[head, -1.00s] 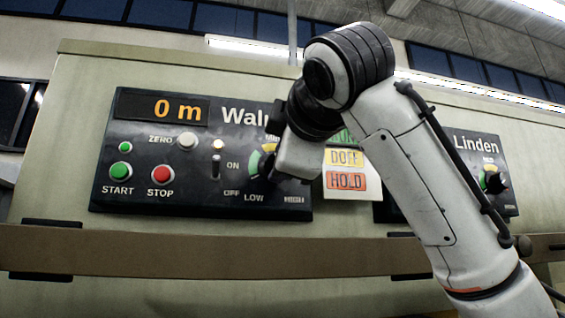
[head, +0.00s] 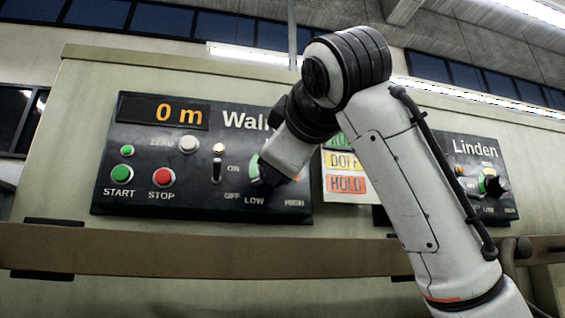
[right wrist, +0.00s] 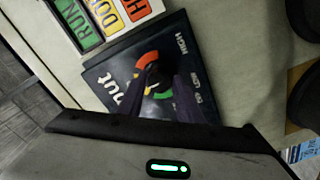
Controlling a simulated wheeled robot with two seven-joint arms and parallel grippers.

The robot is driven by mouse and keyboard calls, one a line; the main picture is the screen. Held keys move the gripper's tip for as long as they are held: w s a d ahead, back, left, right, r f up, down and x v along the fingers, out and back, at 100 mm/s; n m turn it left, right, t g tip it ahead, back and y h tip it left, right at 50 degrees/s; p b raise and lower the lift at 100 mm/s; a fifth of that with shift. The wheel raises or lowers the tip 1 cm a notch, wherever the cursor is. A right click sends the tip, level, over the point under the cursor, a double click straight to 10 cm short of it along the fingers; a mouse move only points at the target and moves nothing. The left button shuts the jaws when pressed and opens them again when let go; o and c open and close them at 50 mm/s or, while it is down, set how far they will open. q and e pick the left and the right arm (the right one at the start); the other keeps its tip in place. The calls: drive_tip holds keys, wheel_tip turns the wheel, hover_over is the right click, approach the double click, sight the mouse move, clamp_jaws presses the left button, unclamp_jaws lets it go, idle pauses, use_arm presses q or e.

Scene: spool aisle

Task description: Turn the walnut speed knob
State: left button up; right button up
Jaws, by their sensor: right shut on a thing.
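The walnut speed knob is on the dark Walnut panel (head: 135,203), at the dial between LOW and HIGH. My right gripper (head: 266,172) reaches it from the right and is shut on it. The gripper and wrist hide nearly all of the knob in the head view, so its pointer cannot be read. In the right wrist view the dark fingers (right wrist: 168,82) cover the dial (right wrist: 147,60), with red, yellow and green parts of its scale showing around them. The Walnut display (head: 163,111) reads 0 m. My left gripper is not in view.
A toggle switch (head: 216,168), green START button (head: 122,174) and red STOP button (head: 163,177) sit left of the dial. A RUN/DOFF/HOLD card (head: 345,185) hangs at right, partly behind my arm. The Linden knob (head: 494,186) is farther right. A rail (head: 150,249) runs below.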

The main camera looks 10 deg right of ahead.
drive_tip(key=o, duration=1)
drive_tip(key=shift+o, duration=0.2)
drive_tip(key=shift+s, duration=0.1)
drive_tip(key=s+b, duration=0.3)
drive_tip(key=s, duration=0.7)
